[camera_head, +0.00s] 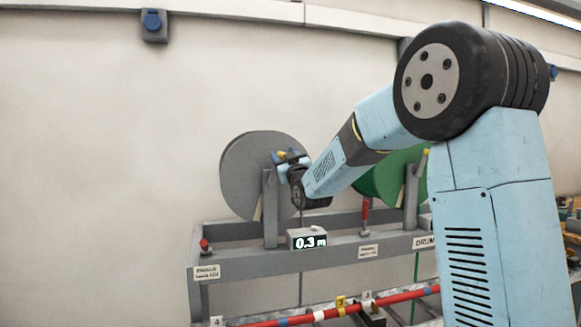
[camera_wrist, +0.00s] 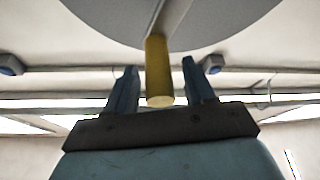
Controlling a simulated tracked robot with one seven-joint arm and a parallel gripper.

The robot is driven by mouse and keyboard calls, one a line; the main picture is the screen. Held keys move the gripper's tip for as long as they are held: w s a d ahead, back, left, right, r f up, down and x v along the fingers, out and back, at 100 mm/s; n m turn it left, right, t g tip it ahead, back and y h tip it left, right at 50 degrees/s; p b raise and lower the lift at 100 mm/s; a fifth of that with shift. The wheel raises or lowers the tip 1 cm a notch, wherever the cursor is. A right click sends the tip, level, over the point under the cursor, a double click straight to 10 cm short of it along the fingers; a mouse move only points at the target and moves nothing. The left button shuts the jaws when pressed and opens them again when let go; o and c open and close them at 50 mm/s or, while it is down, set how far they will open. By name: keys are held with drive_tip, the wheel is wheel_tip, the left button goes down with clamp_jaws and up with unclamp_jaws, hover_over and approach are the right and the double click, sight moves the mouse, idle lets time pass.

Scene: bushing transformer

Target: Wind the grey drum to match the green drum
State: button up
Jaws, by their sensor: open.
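The grey drum (camera_head: 243,172) stands upright on the left of a grey frame in the head view; its disc also fills the top of the wrist view (camera_wrist: 205,18). A yellow crank handle (camera_wrist: 158,70) sticks out from it. My gripper (camera_wrist: 164,82) is open, with one blue finger on each side of the handle; whether either finger touches it I cannot tell. In the head view my gripper (camera_head: 287,158) is small and partly hides the handle. The green drum (camera_head: 385,178) is to the right, partly hidden by my arm. A counter box (camera_head: 307,239) below reads 0.3 m.
The grey frame (camera_head: 230,257) carries a red-knobbed lever (camera_head: 204,245) at left and a red-handled lever (camera_head: 365,214) in the middle. A red bar (camera_head: 318,315) with numbered tags runs along below. The wall behind is plain, with a blue socket (camera_head: 152,21).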

drive_tip(key=v, duration=1.3)
drive_tip(key=shift+s, duration=0.15)
drive_tip(key=s+d+f+m+g+h, duration=0.2)
drive_tip(key=s+d+f+g+h, duration=0.15)
drive_tip(key=s+d, duration=0.2)
drive_tip(key=s+d+f+m+g+h, duration=0.2)
drive_tip(key=s+d+g, duration=0.2)
drive_tip(key=s, duration=0.3)
drive_tip(key=s+d+f+m+g, duration=0.1)
drive_tip(key=s+f+g, duration=0.1)
drive_tip(key=s, duration=0.5)
drive_tip(key=s+d+f+m+g+h, duration=0.1)
drive_tip(key=s+d+f+g, duration=0.1)
drive_tip(key=s, duration=0.5)
drive_tip(key=s+d+f+m+g, duration=0.1)
drive_tip(key=s+d+f+g, duration=0.1)
drive_tip(key=s, duration=0.6)
drive_tip(key=shift+d+f+g, duration=0.25)
drive_tip(key=shift+f+g, duration=0.65)
drive_tip(key=shift+g, duration=0.25)
drive_tip(key=shift+s+h, duration=0.1)
drive_tip(key=shift+h, duration=0.15)
drive_tip(key=shift+c, duration=0.2)
